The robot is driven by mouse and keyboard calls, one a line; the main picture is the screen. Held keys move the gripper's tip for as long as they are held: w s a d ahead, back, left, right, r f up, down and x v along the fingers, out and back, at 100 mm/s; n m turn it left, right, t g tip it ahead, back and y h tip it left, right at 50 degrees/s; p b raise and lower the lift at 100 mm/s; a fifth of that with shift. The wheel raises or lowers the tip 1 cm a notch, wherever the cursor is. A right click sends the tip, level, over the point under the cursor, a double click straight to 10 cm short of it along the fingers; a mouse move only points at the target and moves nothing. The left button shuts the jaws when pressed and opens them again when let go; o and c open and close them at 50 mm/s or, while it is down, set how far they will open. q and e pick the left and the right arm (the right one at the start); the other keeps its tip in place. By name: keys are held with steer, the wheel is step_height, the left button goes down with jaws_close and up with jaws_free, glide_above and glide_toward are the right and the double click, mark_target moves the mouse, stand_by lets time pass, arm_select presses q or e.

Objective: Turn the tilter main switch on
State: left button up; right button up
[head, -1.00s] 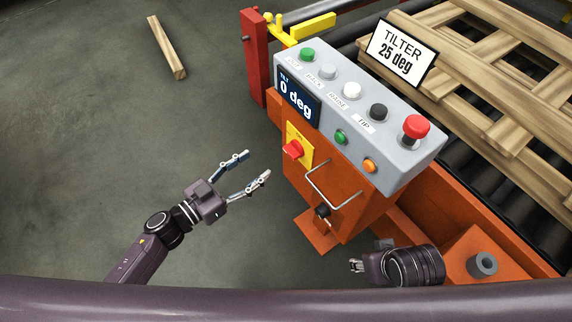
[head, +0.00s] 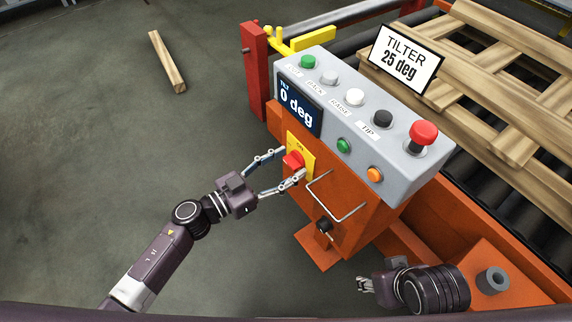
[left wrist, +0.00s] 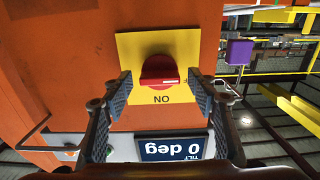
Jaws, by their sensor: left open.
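The main switch is a red rotary knob (head: 293,161) on a yellow plate (head: 308,162), on the front of the orange pedestal. In the left wrist view the knob (left wrist: 158,70) sits on its plate (left wrist: 128,48), with the ON mark upside down and the grip bar lying crosswise. My left gripper (head: 291,165) is open, its fingers on either side of the knob. In the left wrist view the gripper (left wrist: 158,84) has a gap to the knob on both sides. My right gripper (head: 364,285) is low at the right; its small fingers do not show their opening clearly.
A grey control box (head: 355,120) with several buttons and a red mushroom button (head: 424,132) tops the pedestal. Its display (head: 298,107) reads 0 deg. A metal bar handle (head: 337,200) juts out right of the switch. The floor at left is clear except for a wooden beam (head: 167,62).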

arm_select(q)
steer(key=c, duration=1.2)
steer(key=shift+o, duration=0.2)
